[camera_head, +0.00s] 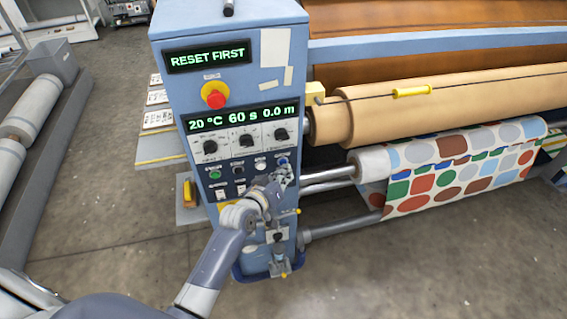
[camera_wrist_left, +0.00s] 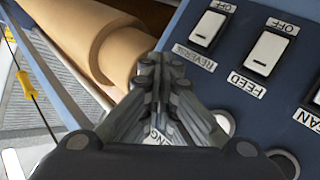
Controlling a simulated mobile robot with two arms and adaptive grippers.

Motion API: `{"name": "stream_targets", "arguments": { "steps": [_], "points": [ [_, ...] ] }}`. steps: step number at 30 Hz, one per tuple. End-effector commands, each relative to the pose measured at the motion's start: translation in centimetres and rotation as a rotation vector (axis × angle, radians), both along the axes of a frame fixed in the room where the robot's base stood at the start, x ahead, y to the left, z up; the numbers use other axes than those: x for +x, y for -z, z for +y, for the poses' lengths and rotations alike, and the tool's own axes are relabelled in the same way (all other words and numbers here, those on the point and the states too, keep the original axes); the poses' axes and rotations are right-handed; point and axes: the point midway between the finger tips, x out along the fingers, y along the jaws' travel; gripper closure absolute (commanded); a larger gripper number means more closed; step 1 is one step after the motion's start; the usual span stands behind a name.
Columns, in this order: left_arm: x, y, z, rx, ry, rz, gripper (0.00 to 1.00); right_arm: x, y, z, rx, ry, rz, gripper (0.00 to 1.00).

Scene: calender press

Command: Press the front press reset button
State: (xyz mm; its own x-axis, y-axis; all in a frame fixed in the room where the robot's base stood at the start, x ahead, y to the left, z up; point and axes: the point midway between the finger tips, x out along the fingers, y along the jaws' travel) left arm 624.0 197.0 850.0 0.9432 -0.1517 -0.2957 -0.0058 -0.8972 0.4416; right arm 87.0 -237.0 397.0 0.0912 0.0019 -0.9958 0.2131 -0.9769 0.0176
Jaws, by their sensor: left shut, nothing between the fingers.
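The front press is a blue control cabinet (camera_head: 160,60) in the head view. Its upper display (camera_head: 207,57) reads "RESET FIRST". A row of small buttons sits below the dials: a green one (camera_head: 215,174), a black one (camera_head: 238,169), a white one (camera_head: 260,165) and a blue one (camera_head: 282,161) at the right end. Their labels are too small to read. My left gripper (camera_head: 283,174) is shut and empty at the panel, close below the blue button; contact cannot be told. In the left wrist view its closed fingers (camera_wrist_left: 158,85) partly hide a label. My right gripper is not in view.
A red emergency stop (camera_head: 215,95) on yellow and three dials (camera_head: 247,140) are above the buttons. Rocker switches marked reverse, feed (camera_wrist_left: 268,52) and fan are near my fingers. Rollers (camera_head: 390,115) and patterned fabric (camera_head: 440,175) extend right. Grey floor is open at front left.

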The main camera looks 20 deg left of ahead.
Motion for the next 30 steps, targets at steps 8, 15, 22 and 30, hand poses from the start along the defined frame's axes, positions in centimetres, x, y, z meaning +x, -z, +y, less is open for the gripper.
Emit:
{"name": "stream_targets", "arguments": {
  "steps": [8, 15, 22, 30],
  "points": [
    [0.29, 0.03, 0.19, 0.000, 0.000, 0.000, 1.00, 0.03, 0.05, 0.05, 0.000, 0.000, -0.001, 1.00],
    [0.54, 0.00, 0.38, 0.001, 0.000, 0.000, 1.00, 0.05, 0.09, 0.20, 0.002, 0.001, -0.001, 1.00],
    [0.55, -0.04, 0.39, 0.001, 0.000, -0.001, 1.00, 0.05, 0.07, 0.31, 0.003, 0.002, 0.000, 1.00],
    [-0.04, -0.24, -0.02, -0.001, -0.001, -0.001, 1.00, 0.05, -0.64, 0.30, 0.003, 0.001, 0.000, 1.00]
  ]
}}
